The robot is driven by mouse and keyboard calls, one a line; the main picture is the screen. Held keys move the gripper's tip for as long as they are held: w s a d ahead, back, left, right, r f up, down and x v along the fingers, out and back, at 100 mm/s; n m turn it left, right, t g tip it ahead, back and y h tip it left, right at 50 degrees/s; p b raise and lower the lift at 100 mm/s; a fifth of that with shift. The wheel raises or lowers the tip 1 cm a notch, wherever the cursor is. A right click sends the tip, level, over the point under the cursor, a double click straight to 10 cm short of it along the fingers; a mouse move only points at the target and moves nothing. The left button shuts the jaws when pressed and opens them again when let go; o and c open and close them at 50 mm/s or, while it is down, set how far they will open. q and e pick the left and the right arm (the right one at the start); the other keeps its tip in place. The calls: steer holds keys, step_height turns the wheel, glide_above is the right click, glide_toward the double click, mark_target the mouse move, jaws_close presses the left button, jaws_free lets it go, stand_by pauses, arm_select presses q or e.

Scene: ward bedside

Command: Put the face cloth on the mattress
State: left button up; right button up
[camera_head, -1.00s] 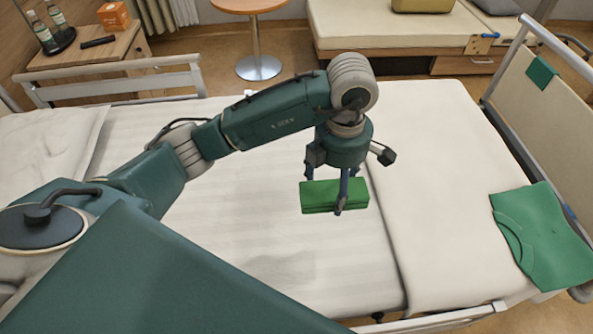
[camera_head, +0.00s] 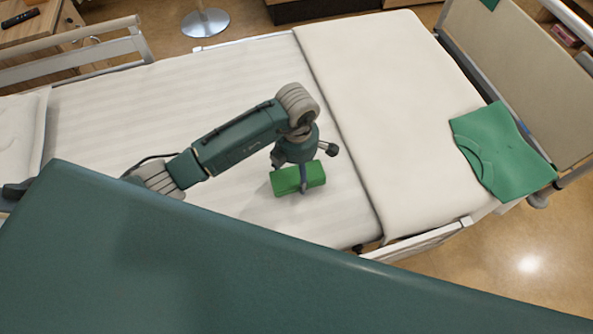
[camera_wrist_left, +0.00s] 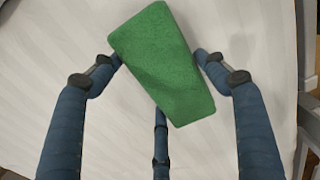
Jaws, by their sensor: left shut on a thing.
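The face cloth (camera_head: 286,181) is a folded green block. My left gripper (camera_head: 303,186) points down and is shut on it, with a finger across its near side. In the left wrist view the cloth (camera_wrist_left: 165,65) lies slanted between the fingers. The mattress (camera_head: 170,90) is the white striped bed surface below the cloth. The cloth is over its near part, left of the cream blanket, low down with a shadow at its left. I cannot tell whether it touches the mattress. My right gripper is not in view.
A folded cream blanket (camera_head: 375,70) covers the bed's right part, with a green garment (camera_head: 505,150) at its right end. A pillow (camera_head: 18,130) lies at the left. Bed rails (camera_head: 95,50) and a footboard (camera_head: 520,75) edge the bed. The striped middle is clear.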

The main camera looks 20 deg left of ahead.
mark_target(296, 170)
arm_select(q)
steer(key=shift+f, duration=0.7)
steer(key=shift+f, duration=0.25)
steer(key=o, duration=1.1)
steer(key=shift+r, duration=0.1)
steer(key=shift+r, duration=0.3)
step_height(296, 170, up, 12)
steer(key=b, duration=0.1)
steer(key=shift+f+b, duration=0.15)
steer(key=shift+b, duration=0.15)
